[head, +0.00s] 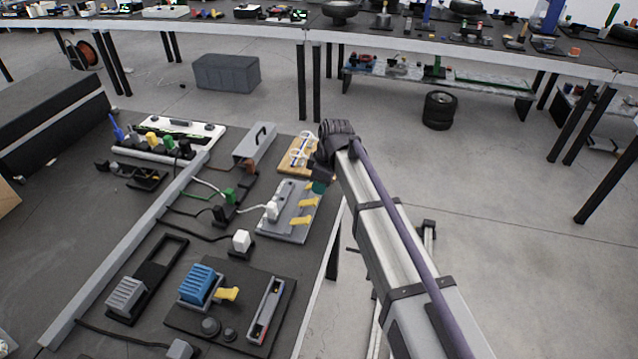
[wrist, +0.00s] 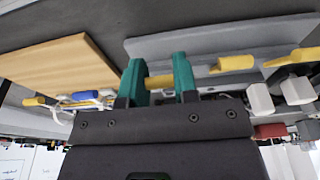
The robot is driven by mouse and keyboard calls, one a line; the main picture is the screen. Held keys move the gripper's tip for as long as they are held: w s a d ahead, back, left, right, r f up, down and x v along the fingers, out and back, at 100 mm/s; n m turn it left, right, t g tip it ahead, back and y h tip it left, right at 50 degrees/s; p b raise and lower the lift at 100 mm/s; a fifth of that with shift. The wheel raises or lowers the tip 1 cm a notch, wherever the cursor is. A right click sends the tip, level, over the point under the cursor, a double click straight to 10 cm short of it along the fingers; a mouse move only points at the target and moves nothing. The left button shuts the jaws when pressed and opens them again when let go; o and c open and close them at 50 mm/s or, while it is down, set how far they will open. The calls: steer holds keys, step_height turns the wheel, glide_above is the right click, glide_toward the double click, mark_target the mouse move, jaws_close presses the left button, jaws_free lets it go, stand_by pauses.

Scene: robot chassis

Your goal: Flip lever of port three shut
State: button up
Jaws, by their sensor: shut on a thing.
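A light grey panel (head: 284,228) lies on the dark bench in the head view, with a white plug (head: 271,211) at its left and yellow levers (head: 301,220) on its right. My gripper (head: 319,186) is at the panel's far end and hides part of it. In the wrist view my green fingers (wrist: 158,68) are closed on a yellow lever (wrist: 160,82), one finger on either side. Two other yellow levers, one nearby (wrist: 234,63) and one farther right (wrist: 295,57), stand free on the panel. Port numbers are not readable.
A wooden board (head: 299,150) with white rings is just beyond the panel; it also shows in the wrist view (wrist: 60,70). Cables and a green connector (head: 229,194) lie to the left. A dark panel (head: 185,318) with a blue block (head: 198,284) is nearer.

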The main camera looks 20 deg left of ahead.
steer(key=shift+s+d+f+y+b, duration=0.1)
steer(key=shift+d+f+y+b, duration=0.15)
steer(key=shift+f+y+b, duration=0.25)
steer(key=shift+y, duration=0.6)
steer(key=o, duration=0.9)
steer(key=shift+r, duration=0.1)
steer(key=p+v, duration=1)
steer(key=shift+d+r, duration=0.1)
steer(key=shift+r, duration=0.25)
